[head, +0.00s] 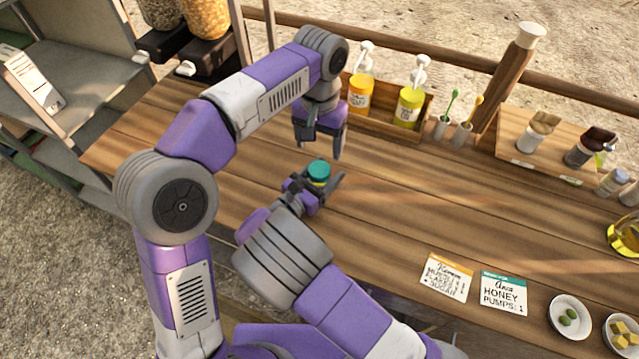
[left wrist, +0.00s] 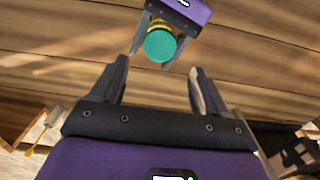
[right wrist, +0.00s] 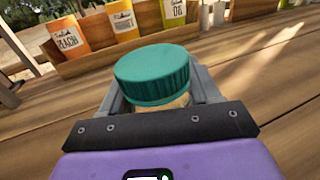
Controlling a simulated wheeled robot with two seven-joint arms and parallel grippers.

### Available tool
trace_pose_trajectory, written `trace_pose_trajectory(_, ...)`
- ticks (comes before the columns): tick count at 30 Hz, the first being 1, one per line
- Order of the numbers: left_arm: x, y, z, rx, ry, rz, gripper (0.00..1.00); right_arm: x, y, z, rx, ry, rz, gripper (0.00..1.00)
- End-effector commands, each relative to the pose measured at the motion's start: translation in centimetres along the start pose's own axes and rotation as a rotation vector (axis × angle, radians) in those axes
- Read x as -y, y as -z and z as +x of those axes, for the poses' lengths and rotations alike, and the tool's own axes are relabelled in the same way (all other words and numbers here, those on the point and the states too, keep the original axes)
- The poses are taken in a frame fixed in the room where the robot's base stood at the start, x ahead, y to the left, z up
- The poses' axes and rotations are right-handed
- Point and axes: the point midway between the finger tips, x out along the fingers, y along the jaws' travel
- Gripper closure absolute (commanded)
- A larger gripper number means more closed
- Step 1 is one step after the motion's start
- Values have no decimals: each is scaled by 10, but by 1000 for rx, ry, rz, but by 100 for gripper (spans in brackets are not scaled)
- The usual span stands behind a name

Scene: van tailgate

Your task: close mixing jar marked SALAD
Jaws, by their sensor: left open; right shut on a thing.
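A small jar with a ribbed teal lid (head: 319,170) stands upright over the wooden counter. My right gripper (head: 317,186) is shut around its sides. In the right wrist view the teal lid (right wrist: 155,75) sits on top of the jar, with a little of the amber body below it. Whether the lid is tight cannot be seen, and no SALAD marking is readable. My left gripper (head: 323,150) is open and empty, just above and behind the jar. In the left wrist view the lid (left wrist: 160,45) lies ahead of the open fingers (left wrist: 160,72), apart from them.
A wooden rack (head: 385,113) with pump bottles stands behind, and cups with brushes (head: 445,122) stand beside it. A wooden tray (head: 515,120) with jars is at the back right. Cards (head: 446,277) and small bowls (head: 569,316) lie front right. The counter right of the jar is clear.

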Motion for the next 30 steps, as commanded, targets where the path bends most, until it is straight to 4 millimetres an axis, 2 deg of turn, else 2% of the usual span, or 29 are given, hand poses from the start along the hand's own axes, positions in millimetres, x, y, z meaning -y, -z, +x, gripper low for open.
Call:
trace_pose_trajectory(14,0,0,3,-1,-1,-14,25,0,0,0,0,0,0,100)
trace_pose_trajectory(24,1,0,52,1,-1,-13,25,0,0,0,0,0,0,100)
trace_pose_trajectory(30,0,0,73,-1,0,-13,25,0,0,0,0,0,0,100)
